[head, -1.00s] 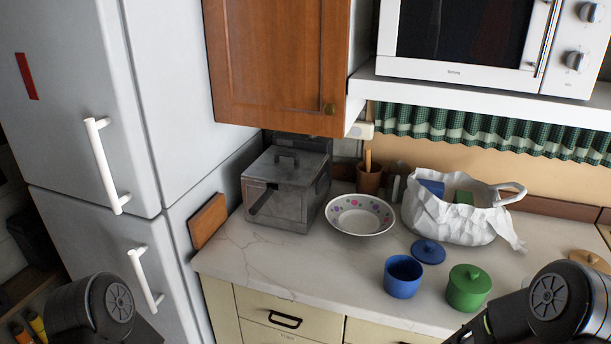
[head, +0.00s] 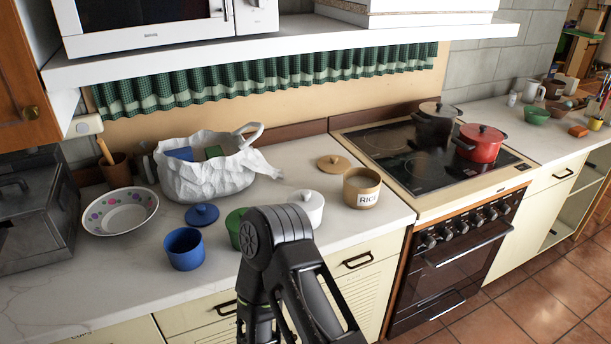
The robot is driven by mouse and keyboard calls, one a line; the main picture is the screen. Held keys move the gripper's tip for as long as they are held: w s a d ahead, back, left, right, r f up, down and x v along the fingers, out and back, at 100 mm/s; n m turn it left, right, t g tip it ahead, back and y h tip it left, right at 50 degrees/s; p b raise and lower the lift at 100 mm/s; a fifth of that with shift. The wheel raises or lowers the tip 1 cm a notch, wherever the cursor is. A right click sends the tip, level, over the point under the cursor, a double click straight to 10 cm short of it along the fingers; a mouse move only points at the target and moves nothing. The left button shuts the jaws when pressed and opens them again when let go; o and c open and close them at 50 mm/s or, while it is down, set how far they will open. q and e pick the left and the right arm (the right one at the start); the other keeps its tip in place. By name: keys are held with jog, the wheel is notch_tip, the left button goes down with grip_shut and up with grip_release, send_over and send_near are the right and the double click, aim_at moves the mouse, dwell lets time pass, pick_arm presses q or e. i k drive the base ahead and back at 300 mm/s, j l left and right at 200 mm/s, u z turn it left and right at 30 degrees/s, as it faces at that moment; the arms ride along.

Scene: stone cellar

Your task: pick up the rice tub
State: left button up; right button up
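The rice tub (head: 362,188) is a tan round tub with a white label reading RICE. It stands upright and open on the counter, near the front edge, left of the stove. A tan wooden lid (head: 334,162) lies flat behind it to the left. One of my arms rises in the lower middle of the head view, in front of the counter and left of the tub. No gripper fingers show in the view.
A blue open tub (head: 184,250), its blue lid (head: 202,215), a white bag (head: 205,174) and a dotted bowl (head: 120,212) stand on the counter (head: 110,275) to the left. The stove (head: 430,160) with a red pot (head: 481,143) is right of the tub. A shelf (head: 300,42) overhangs the back.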

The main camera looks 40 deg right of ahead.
aim_at(362, 185)
jog(key=z, duration=1.85)
